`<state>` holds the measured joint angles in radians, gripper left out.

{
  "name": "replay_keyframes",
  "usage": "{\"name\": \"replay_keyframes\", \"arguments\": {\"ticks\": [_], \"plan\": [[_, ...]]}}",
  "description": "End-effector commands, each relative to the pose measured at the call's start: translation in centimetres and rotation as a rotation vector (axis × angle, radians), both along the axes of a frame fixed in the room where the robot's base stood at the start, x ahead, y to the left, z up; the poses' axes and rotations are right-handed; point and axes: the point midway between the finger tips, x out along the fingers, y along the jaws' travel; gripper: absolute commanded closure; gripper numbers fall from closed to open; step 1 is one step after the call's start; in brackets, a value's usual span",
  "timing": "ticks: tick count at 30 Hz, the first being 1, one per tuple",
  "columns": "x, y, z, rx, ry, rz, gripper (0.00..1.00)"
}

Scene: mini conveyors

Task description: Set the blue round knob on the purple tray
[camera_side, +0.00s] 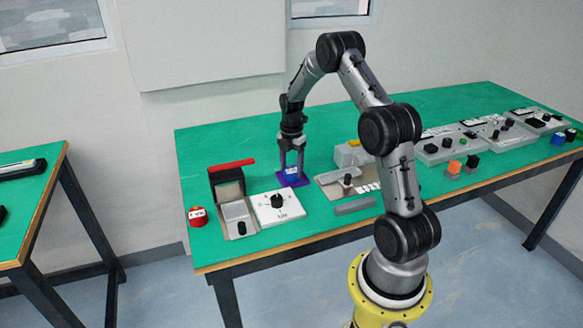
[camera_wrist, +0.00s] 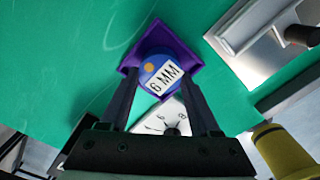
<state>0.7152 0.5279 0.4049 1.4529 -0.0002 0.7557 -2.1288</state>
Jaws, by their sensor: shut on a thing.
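The blue round knob (camera_wrist: 160,70) has a white "6 MM" label and an orange dot. It also shows in the side view (camera_side: 291,171). My gripper (camera_wrist: 161,82) is shut on the knob, with one finger on each side. In the side view my gripper (camera_side: 291,170) points down over the purple tray (camera_side: 293,183). The purple square tray also shows in the wrist view (camera_wrist: 133,56), with its rim around the knob. The knob is within or just above the tray; I cannot tell whether it touches the bottom.
A white dial panel (camera_side: 290,211) is close in front of the tray. A grey plate with a knob (camera_side: 335,188) is to the right. Green table behind the tray is clear.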

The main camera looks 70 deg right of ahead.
Motion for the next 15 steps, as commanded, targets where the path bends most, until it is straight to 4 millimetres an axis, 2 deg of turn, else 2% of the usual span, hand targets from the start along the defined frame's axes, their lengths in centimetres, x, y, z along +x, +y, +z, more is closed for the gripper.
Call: {"name": "replay_keyframes", "arguments": {"ticks": [3, 4, 6, 9, 15], "plan": [[0.0, 0.0, -0.27, 0.0, 0.0, 0.0, 1.0], [0.0, 0.0, -0.31, 0.0, 0.0, 0.0, 0.35], [0.0, 0.0, -0.28, 0.0, 0.0, 0.0, 0.23], [0.0, 0.0, -0.27, 0.0, 0.0, 0.0, 0.07], [-0.01, 0.0, -0.26, 0.0, 0.0, 0.0, 0.07]]}}
